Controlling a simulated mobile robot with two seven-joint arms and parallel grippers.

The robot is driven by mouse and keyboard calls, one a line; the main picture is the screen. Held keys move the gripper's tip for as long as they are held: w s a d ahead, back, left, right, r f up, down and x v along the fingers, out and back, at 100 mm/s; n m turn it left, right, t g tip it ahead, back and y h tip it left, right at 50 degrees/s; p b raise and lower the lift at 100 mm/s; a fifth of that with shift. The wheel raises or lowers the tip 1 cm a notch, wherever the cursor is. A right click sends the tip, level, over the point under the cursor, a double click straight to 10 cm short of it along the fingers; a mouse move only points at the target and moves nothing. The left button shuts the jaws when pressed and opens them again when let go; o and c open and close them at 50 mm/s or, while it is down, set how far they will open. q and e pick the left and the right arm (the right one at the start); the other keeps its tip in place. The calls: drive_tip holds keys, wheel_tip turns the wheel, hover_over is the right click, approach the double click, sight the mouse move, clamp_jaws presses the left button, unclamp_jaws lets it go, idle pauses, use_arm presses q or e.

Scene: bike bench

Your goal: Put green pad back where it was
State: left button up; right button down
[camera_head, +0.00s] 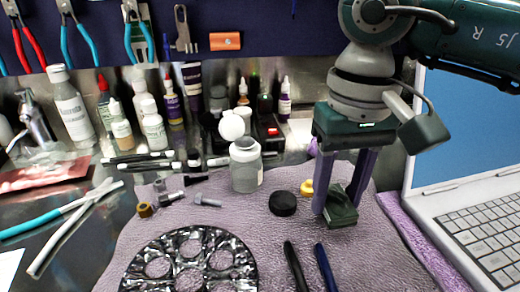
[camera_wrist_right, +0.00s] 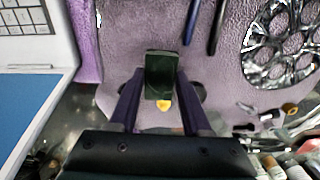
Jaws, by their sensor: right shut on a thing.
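The green pad (camera_head: 341,209) is a small dark green block between the fingers of my right gripper (camera_head: 338,212). It also shows in the right wrist view (camera_wrist_right: 161,72), between the purple fingers (camera_wrist_right: 160,105). The gripper is shut on it and points down over the purple cloth. I cannot tell whether the pad touches the cloth. My left gripper is in neither view.
The purple cloth (camera_head: 240,222) holds a chrome disc (camera_head: 190,262), a translucent jar (camera_head: 245,165), a black round cap (camera_head: 283,203), a yellow piece (camera_head: 306,187) and dark-handled tools (camera_head: 325,268). A laptop (camera_head: 470,225) stands right. Bottles line the back.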

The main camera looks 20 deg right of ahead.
sight(337, 198)
drive_tip(key=shift+f, duration=1.05)
drive_tip(key=shift+f, duration=0.15)
drive_tip(key=shift+c, duration=1.8)
unclamp_jaws()
wheel_tip(337, 198, up, 12)
drive_tip(key=shift+r, duration=0.2)
